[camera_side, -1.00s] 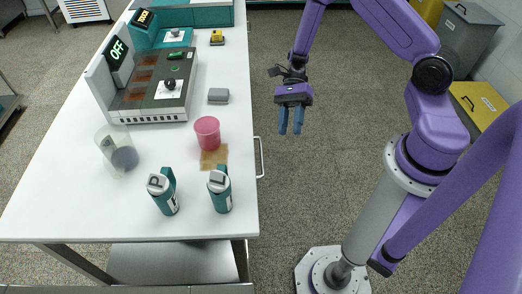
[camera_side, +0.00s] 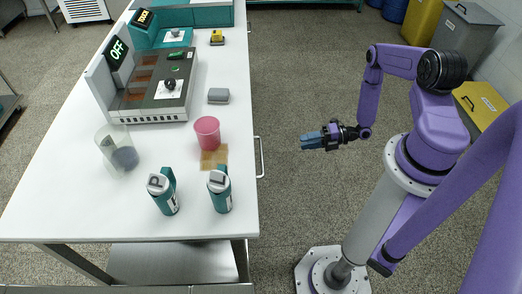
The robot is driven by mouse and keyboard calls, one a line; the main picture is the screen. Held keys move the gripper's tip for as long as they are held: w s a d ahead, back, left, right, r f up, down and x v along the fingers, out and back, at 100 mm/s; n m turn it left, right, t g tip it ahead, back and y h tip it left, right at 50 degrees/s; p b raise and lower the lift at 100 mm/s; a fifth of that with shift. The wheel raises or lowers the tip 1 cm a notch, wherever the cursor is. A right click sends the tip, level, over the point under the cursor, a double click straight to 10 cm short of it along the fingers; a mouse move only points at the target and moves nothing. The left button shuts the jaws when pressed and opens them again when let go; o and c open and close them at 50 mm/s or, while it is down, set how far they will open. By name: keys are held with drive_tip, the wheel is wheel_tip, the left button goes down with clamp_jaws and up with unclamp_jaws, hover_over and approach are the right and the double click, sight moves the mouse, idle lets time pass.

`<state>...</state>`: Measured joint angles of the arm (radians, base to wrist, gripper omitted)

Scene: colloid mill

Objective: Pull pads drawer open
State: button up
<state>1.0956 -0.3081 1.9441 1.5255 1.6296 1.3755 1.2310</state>
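A pale metal bar handle (camera_side: 261,157) sticks out from the right side of the white table (camera_side: 90,205), near the pink cup. The drawer front behind it is hidden under the tabletop edge from this angle, and no opened drawer shows. My gripper (camera_side: 311,141) is to the right of the handle and apart from it, over open floor. Its blue fingers point left toward the table. They look slightly parted, with nothing between them.
On the tabletop are a pink cup (camera_side: 207,133), a brown square (camera_side: 214,158), two teal bottles (camera_side: 162,194) (camera_side: 220,191), a clear beaker (camera_side: 117,148), a grey block (camera_side: 218,96) and a machine with an OFF display (camera_side: 155,95). The floor between table and arm is clear.

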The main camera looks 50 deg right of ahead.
sight(261, 149)
drive_tip(key=x, duration=1.7)
drive_tip(key=shift+w+a, duration=0.1)
drive_tip(key=shift+a, duration=0.1)
